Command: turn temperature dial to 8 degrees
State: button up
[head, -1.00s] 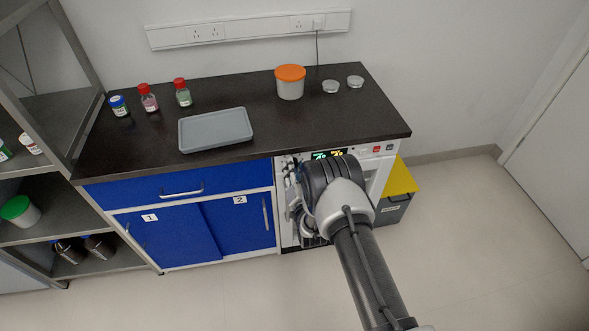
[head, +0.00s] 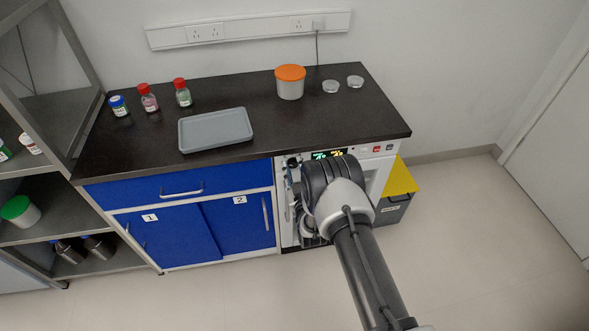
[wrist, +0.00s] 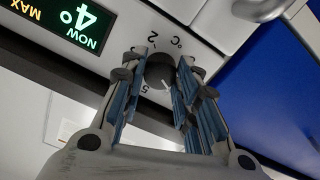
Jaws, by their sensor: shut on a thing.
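The temperature dial (wrist: 160,71) is a dark round knob on the white front panel, with "°C", "2" and "5" marks around it, seen upside down. My gripper (wrist: 160,64) is shut on the dial, one blue-padded finger on each side. A display (wrist: 65,24) beside it reads a green "4°" over "NOW", with "MAX" in orange, partly cut off. In the head view the white appliance (head: 377,174) stands under the counter's right end. Its display (head: 329,154) is lit but too small to read surely. My arm hides the dial there.
The dark counter (head: 270,122) overhangs the appliance. Blue cabinets (head: 165,237) adjoin it on the left, and a yellow-lidded bin (head: 400,178) stands at its right. A tray (head: 215,130) and an orange-lidded tub (head: 290,82) sit on the counter. The floor in front is clear.

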jog(key=n, duration=1.4)
dwell(0.7)
jog(key=o, duration=1.1)
jog(key=shift+s, duration=0.1)
jog(key=v, duration=1.2)
jog(key=shift+r, duration=0.1)
